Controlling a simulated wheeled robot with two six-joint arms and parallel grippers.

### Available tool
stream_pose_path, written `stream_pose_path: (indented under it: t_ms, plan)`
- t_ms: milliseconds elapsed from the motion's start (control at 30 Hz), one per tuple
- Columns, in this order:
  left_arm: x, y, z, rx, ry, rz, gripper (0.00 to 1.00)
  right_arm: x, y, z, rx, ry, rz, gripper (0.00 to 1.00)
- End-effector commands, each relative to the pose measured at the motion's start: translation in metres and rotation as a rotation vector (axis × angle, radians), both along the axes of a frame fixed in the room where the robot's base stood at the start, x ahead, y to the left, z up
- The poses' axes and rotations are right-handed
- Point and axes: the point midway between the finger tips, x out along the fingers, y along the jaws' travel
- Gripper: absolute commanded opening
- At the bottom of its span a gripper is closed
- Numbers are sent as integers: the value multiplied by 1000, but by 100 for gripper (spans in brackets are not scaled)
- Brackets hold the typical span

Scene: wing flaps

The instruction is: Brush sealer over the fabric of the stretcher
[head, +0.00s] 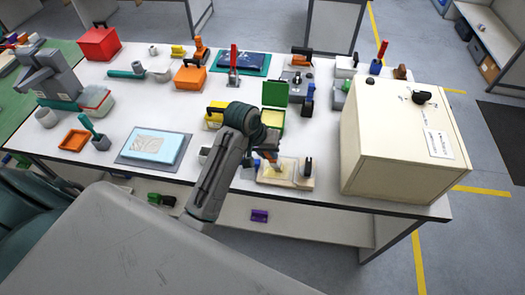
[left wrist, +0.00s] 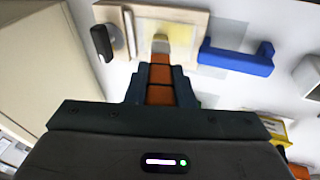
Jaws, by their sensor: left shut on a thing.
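The stretcher is a pale wooden frame (head: 300,181) near the table's front edge, left of the cream cabinet. In the left wrist view its frame (left wrist: 190,14) surrounds pale fabric with a yellowish area (left wrist: 188,32). My left gripper (head: 266,151) is above the stretcher, shut on an orange-handled brush (left wrist: 160,76). The brush points down at the fabric, its pale tip (left wrist: 160,45) over or against it; I cannot tell if they touch. My arm hides part of the stretcher's left side in the head view. My right gripper is not in view.
The cream cabinet (head: 395,150) stands close on the right. A black-handled item (head: 307,166) sits at the stretcher's right end. A blue bar (left wrist: 235,57) lies beside the stretcher. A green-lidded box (head: 275,94) stands behind. A blue sheet (head: 152,146) lies left.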

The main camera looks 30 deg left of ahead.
Motion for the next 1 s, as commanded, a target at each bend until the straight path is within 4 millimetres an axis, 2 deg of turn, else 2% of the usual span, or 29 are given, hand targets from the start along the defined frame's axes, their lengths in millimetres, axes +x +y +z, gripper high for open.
stream_pose_path:
  t_ms: [200,533,1000]
  plan:
    - [5,-17,-1,-2,0,1,0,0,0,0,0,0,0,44]
    - [-3,-21,-3,0,1,0,0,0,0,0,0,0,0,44]
    - [-12,8,-1,1,2,1,0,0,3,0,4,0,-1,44]
